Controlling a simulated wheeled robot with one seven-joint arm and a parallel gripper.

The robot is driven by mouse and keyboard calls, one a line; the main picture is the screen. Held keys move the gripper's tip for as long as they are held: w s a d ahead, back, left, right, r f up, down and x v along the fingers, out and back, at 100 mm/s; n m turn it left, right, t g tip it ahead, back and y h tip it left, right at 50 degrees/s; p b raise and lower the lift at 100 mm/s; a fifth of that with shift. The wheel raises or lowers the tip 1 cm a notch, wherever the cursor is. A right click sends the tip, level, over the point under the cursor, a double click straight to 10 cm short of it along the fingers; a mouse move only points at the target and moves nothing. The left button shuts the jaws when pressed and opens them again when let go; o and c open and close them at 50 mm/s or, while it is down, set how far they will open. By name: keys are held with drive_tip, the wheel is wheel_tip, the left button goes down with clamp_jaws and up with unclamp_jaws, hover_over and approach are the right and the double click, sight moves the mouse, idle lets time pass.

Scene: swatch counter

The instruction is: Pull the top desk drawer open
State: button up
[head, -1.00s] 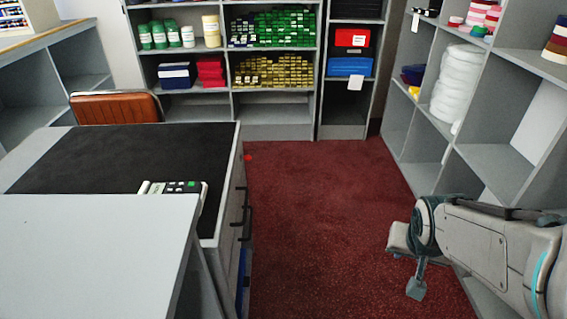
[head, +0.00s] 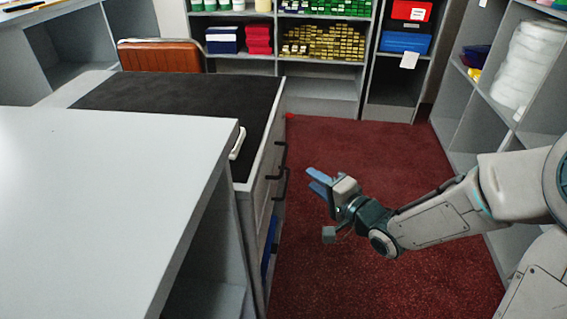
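The desk (head: 190,92) has a black top, and drawers with dark bar handles line its right side. The uppermost handle in view (head: 282,156) is near the far end, with another handle (head: 283,186) just below it. The drawer fronts look flush with the desk side, seen at a steep angle. My gripper (head: 309,177) is to the right of the handles, over the red floor, with its blue fingers pointing left toward the desk. The fingers are apart with nothing between them. A gap shows between the gripper and the handles.
A grey counter (head: 90,190) fills the near left and hides part of the desk. An orange chair (head: 160,55) stands behind the desk. Shelves (head: 315,105) line the back and right.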

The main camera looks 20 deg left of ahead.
sight(284, 158)
drive_tip(key=shift+b+x, duration=2.25)
drive_tip(key=shift+x, duration=4.45)
clamp_jaws()
